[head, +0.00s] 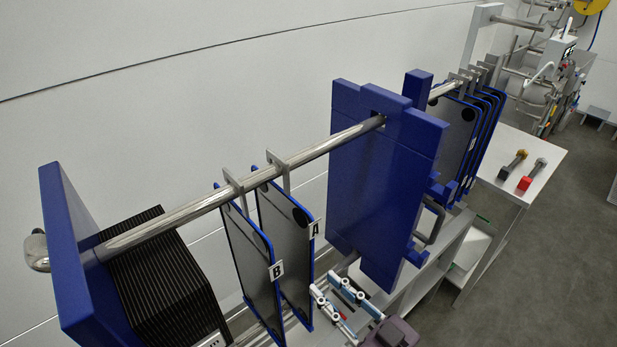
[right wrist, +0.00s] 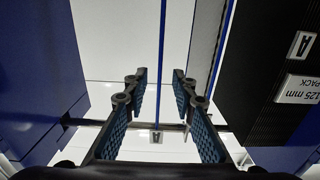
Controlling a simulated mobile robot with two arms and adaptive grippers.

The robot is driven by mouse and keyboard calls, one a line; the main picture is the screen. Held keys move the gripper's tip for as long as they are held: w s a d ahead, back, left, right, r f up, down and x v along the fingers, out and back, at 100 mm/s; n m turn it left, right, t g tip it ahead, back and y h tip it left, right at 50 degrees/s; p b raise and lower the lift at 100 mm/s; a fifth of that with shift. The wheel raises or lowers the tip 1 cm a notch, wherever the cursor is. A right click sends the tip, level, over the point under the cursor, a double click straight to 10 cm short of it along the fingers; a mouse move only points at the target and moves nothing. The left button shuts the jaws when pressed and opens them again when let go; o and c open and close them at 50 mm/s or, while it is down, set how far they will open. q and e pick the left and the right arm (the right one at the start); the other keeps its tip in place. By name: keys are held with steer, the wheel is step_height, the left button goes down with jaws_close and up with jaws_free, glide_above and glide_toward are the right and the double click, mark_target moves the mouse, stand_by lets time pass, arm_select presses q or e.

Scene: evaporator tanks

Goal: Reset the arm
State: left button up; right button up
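My right gripper (head: 325,284) is low in the middle of the head view, beside the hanging plates. Its two fingers are spread apart in the right wrist view (right wrist: 160,82). A thin blue plate edge (right wrist: 162,45) shows in the gap between them, with clear space on both sides; I cannot tell how far beyond the fingertips it is. Plate A (head: 293,238) and plate B (head: 250,262), dark with blue rims, hang from the steel bar (head: 325,146), left of the big blue block. My left gripper is not in view.
The large blue block (head: 375,185) stands close to my right gripper. A black ribbed pack (head: 160,275) and blue end plate (head: 75,250) are at the left. Grey floor (head: 560,270) is clear at the right.

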steer(key=s+d+f+m+g+h, duration=0.25)
steer(key=d+f+g+h, duration=0.3)
steer(key=f, duration=0.45)
steer(key=s+d+f+m+g+h, duration=0.4)
steer(key=s+d, duration=0.4)
steer(key=s, duration=0.5)
steer(key=s+f+n+g+b, duration=0.25)
steer(key=f+b, duration=0.25)
steer(key=f, duration=2.8)
steer(key=s+d+f+g+h+b, duration=0.1)
steer(key=s+d+f+b, duration=0.2)
steer(key=s+f, duration=1.4)
steer(key=shift+f+m+g, duration=0.3)
steer(key=shift+f+m, duration=0.1)
steer(key=shift+f, duration=0.15)
